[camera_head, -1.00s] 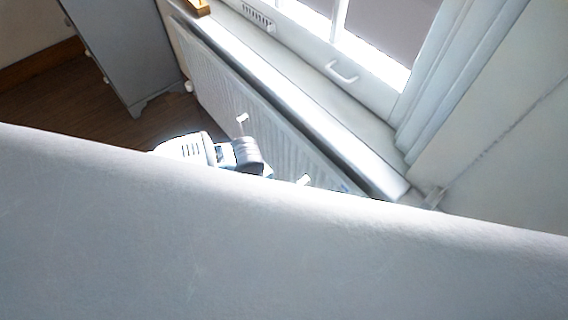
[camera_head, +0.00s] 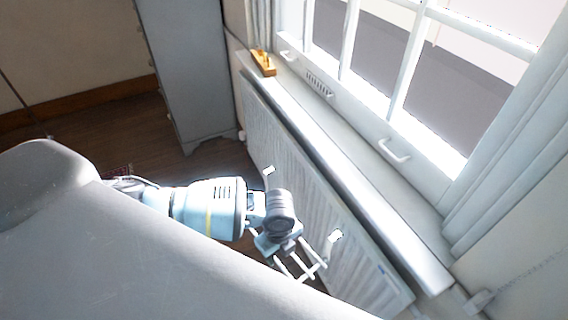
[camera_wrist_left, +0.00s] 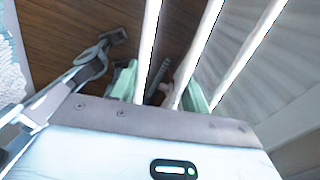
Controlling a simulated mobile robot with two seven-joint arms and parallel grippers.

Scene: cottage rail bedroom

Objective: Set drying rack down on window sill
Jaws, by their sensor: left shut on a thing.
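My left gripper (camera_head: 284,246) is shut on the drying rack (camera_head: 321,264), whose thin white bars stick out beyond the jaws. In the left wrist view, the green fingertips (camera_wrist_left: 165,85) sit around the white bars of the rack (camera_wrist_left: 197,50). The window sill (camera_head: 345,155) is a long pale ledge below the window, running from upper left to lower right. The gripper and rack appear to the left of the sill, in front of the radiator, apart from the sill in the picture. My right gripper is not in view.
A ribbed white radiator (camera_head: 300,165) with small white knobs is under the sill. An orange-brown wooden object (camera_head: 263,63) stands at the sill's far end; the rest looks clear. A grey cabinet (camera_head: 190,75) stands at the back. A large pale surface fills the lower left.

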